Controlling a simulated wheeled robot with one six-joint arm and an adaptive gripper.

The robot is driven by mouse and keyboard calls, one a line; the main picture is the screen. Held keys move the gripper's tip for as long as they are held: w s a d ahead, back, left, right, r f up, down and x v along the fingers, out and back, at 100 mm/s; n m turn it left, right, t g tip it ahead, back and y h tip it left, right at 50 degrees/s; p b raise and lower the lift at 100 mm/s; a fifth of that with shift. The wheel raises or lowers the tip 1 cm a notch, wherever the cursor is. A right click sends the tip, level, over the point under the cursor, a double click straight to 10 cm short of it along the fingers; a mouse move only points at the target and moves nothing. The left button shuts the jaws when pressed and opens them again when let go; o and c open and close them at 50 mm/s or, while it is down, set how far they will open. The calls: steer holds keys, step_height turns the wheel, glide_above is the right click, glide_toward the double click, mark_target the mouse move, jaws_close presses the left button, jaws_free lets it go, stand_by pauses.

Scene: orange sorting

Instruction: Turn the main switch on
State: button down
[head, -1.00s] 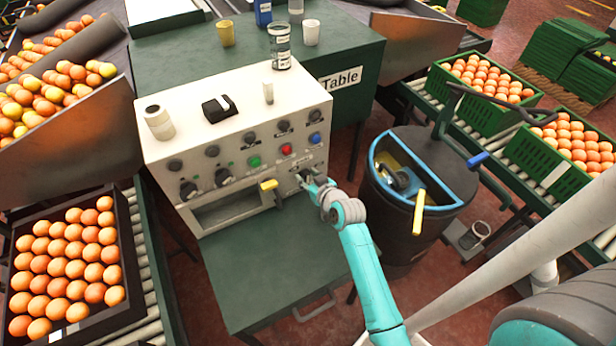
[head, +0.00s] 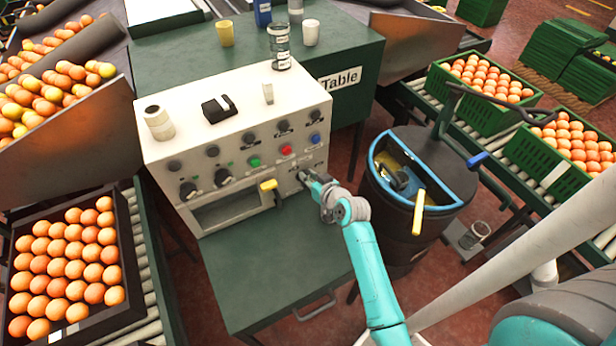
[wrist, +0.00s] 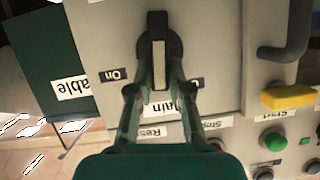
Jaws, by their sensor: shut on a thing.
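The main switch (wrist: 158,28) is a black rotary knob with a pale bar, on the white front of the control panel (head: 215,150). In the wrist view the knob stands upright in the picture between two small labels. The left one reads "On" upside down; the right one is partly covered by a finger. A "Main" label below is partly hidden. My gripper (wrist: 159,88) is shut on the knob, one finger on each side. In the head view my gripper (head: 309,179) is at the panel's lower right and mostly hides the switch.
A yellow-handled part (head: 268,185) sticks out left of my gripper. Green (head: 254,162), red (head: 286,149) and blue (head: 315,138) buttons sit above. A black drum (head: 410,220) with a blue rim stands to the right. The green surface (head: 270,260) below the panel is clear.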

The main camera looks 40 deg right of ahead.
steer(key=m+t+y, duration=0.1)
steer(key=m, duration=0.2)
steer(key=d+f+m+t+y, duration=0.1)
steer(key=m+y, duration=0.1)
steer(key=m, duration=0.1)
steer(key=d+m+t+y, duration=0.1)
steer(key=m, duration=0.2)
steer(key=shift+s+f, duration=0.3)
steer(key=shift+f, duration=0.05)
stand_by(0.5)
steer(key=c, duration=1.1)
jaws_free()
steer(key=shift+s, duration=0.1)
steer(key=s, duration=0.4)
steer(key=s+r, duration=0.1)
steer(key=s, duration=0.2)
steer(key=s+d, duration=0.1)
steer(key=s, duration=0.3)
steer(key=shift+s+r, duration=0.2)
steer(key=shift+s, duration=0.15)
steer(key=shift+d, duration=0.1)
